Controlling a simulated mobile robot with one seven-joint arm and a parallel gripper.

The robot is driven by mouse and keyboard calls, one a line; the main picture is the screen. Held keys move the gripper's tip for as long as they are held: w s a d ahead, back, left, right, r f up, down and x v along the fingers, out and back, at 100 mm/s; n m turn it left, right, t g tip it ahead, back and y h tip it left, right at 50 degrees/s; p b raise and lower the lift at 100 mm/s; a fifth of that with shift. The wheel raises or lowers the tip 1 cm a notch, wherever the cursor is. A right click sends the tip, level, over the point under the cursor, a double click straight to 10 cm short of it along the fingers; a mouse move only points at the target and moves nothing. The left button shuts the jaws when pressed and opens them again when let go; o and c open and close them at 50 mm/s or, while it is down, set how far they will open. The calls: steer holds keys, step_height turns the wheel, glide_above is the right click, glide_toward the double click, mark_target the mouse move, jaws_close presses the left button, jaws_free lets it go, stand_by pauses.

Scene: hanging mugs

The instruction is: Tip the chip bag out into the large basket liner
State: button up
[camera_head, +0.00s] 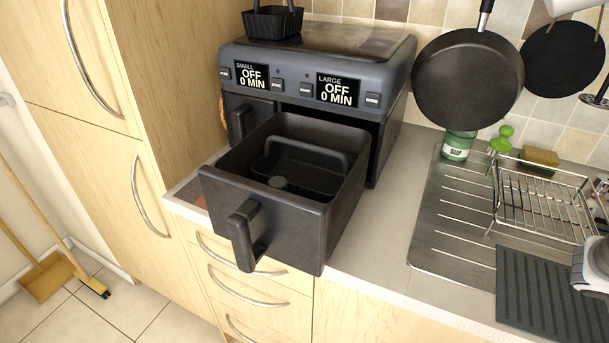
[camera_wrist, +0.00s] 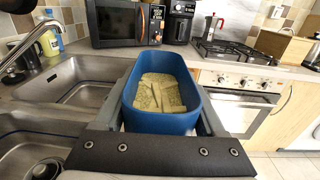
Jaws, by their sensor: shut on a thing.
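My gripper (camera_wrist: 168,112) is shut on a blue open-topped holder, seemingly the chip bag (camera_wrist: 132,112), in the wrist view. Its open top faces the camera, and pale yellow pieces (camera_wrist: 160,93) lie inside. A finger presses each side. The air fryer's large drawer (camera_head: 265,198) is pulled out in the head view. A black liner with a raised handle (camera_head: 308,148), seemingly the large basket liner, sits inside it. No food shows in the liner, though the drawer's front wall hides part of it. My gripper and the bag are not clearly visible in the head view.
The air fryer (camera_head: 325,60) shows OFF on both sides; its small drawer (camera_head: 240,118) is shut. A smaller black liner (camera_head: 272,22) stands on top. A dish rack (camera_head: 540,195) and drainer are at right. Counter right of the drawer (camera_head: 385,225) is clear.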

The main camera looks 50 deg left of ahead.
jaws_close()
step_height(320, 180, up, 5)
steer(key=p, duration=0.5)
steer(key=o, duration=0.6)
jaws_free()
jaws_close()
